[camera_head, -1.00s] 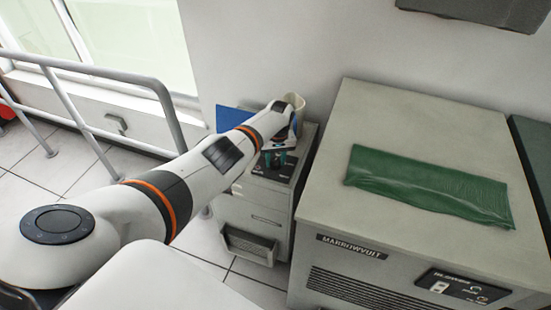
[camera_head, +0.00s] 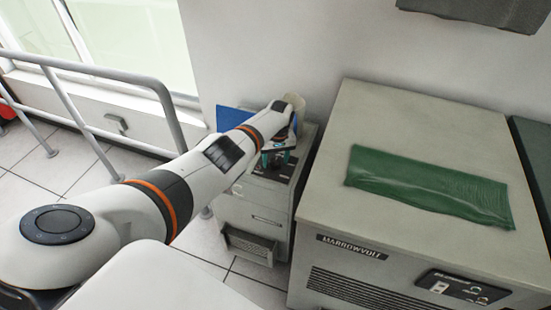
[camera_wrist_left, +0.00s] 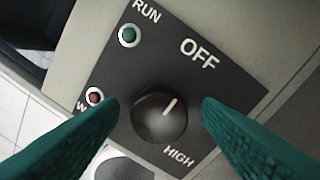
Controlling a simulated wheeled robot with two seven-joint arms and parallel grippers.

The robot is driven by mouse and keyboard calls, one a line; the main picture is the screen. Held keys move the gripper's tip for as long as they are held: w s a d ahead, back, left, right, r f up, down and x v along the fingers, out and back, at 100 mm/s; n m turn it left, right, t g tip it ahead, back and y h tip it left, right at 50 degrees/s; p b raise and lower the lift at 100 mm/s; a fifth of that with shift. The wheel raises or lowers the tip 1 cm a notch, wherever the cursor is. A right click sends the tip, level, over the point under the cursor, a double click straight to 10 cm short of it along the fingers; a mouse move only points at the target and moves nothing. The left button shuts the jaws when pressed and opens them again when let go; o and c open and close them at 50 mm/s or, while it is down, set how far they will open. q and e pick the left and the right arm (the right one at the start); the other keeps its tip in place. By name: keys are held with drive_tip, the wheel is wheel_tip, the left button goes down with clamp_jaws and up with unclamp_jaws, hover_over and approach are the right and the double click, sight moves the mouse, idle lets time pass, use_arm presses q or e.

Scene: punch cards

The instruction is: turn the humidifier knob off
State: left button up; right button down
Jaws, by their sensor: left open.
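The humidifier (camera_head: 262,215) is a pale grey cabinet left of the big box, with a dark control panel (camera_wrist_left: 235,85) on top. Its round black knob (camera_wrist_left: 153,128) shows in the left wrist view, its white mark pointing up and right toward the OFF label (camera_wrist_left: 198,54). The HIGH label (camera_wrist_left: 179,156) is below the knob. My left gripper (camera_wrist_left: 160,104) is open, its teal fingers on either side of the knob with visible gaps. In the head view my left gripper (camera_head: 278,157) is over the panel; the knob cannot be made out there. My right gripper is not in view.
A green lamp (camera_wrist_left: 128,35) and a red lamp (camera_wrist_left: 95,97) are on the panel. A large MARROWVOLT box (camera_head: 420,130) with a green cloth (camera_head: 430,187) stands close on the right. A metal railing (camera_head: 95,75) is at the left; the wall is behind.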

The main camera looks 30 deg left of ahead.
sight(277, 161)
use_arm(q)
drive_tip(key=shift+r, duration=0.15)
drive_tip(key=shift+r+p, duration=0.35)
wheel_tip(277, 161, up, 5)
drive_tip(key=shift+w+d+p, duration=0.15)
drive_tip(key=shift+p, duration=1.05)
wheel_tip(277, 161, up, 6)
drive_tip(key=shift+p, duration=0.35)
drive_tip(key=shift+d, duration=0.1)
